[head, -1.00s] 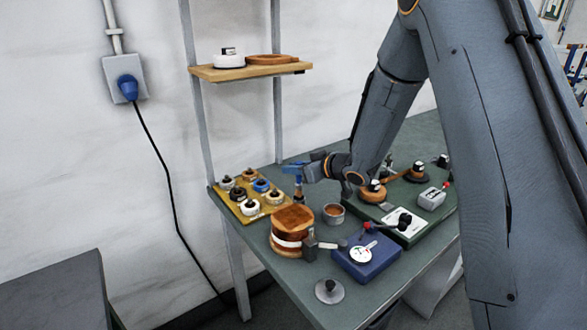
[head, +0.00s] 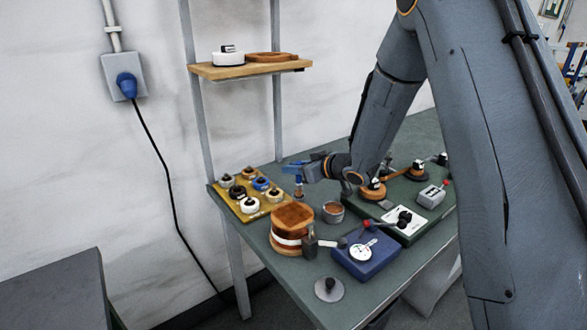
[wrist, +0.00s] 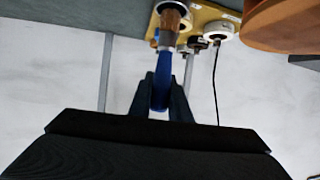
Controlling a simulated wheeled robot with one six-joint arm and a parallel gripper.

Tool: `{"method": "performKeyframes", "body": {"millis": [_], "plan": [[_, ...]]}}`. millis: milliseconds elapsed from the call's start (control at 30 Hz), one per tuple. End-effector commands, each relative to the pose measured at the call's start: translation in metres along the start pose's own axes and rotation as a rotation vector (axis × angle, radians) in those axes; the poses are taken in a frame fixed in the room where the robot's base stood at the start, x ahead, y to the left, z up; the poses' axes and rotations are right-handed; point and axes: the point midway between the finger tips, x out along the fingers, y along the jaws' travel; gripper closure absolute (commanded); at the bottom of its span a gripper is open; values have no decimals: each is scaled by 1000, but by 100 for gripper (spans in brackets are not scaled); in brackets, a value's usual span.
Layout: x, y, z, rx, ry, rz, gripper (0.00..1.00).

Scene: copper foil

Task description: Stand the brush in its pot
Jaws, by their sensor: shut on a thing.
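My gripper (head: 297,172) is shut on the blue handle of the brush (wrist: 163,92). In the wrist view the handle sits between the two dark fingers, with the ferrule and brown bristle end beyond them. In the head view the brush (head: 299,191) hangs bristles down, roughly upright, behind the copper-topped drum. A small round grey pot (head: 333,216) with a brown inside stands on the green bench, right of and nearer than the brush. The brush is apart from this pot. Whether its tip touches the bench is too small to tell.
A yellow tray (head: 232,209) of several round knobbed pieces lies left of the brush. The copper-topped drum (head: 292,231) stands in front. A blue box (head: 366,260) and a green board (head: 413,226) with fittings lie to the right. A wooden shelf (head: 245,71) is above.

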Motion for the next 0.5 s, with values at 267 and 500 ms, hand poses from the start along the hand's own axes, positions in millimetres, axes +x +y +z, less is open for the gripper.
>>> {"method": "performKeyframes", "body": {"millis": [267,500], "plan": [[3,0,7,0,0,0,100],[6,0,13,0,-1,0,100]]}}
